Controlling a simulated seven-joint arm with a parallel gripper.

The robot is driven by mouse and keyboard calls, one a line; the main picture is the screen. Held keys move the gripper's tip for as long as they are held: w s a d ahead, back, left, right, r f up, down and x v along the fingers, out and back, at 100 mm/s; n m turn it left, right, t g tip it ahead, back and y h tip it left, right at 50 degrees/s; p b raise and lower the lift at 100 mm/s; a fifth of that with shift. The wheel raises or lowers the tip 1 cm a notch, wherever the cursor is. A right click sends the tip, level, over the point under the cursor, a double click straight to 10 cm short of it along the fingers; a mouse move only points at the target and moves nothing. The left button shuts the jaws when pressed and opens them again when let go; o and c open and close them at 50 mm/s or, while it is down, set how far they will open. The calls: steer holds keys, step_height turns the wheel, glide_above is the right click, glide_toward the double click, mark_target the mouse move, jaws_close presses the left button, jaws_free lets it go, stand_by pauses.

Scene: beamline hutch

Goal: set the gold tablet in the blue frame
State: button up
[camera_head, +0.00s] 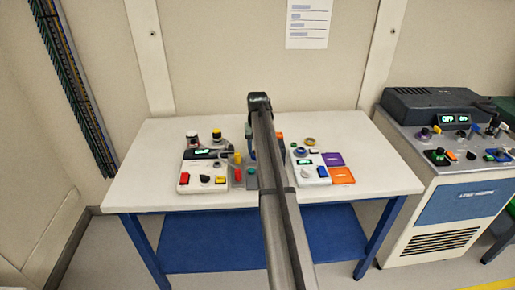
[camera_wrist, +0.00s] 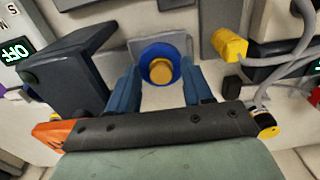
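In the wrist view a round gold piece (camera_wrist: 161,71), which looks like the gold tablet, shows inside a round blue rim (camera_wrist: 147,53), which looks like the blue frame. I cannot tell whether the gold piece is fully seated or stands proud of the rim. My gripper (camera_wrist: 161,80) has its two blue fingers spread to either side, with pale surface showing between them and the gold piece. It looks open and empty. In the head view my arm hides the fingertips and this spot.
The white table (camera_head: 150,150) holds a left control box (camera_head: 190,179) and a right control box (camera_head: 306,177), with small parts around them. Purple (camera_head: 333,159) and orange (camera_head: 342,175) plates lie at right. A yellow connector (camera_wrist: 229,44) with grey cables is near my right finger.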

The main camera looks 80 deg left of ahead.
steer(key=shift+o, duration=0.2)
steer(key=shift+r, duration=0.1)
step_height(320, 180, up, 14)
steer(key=shift+f, duration=0.2)
stand_by(0.4)
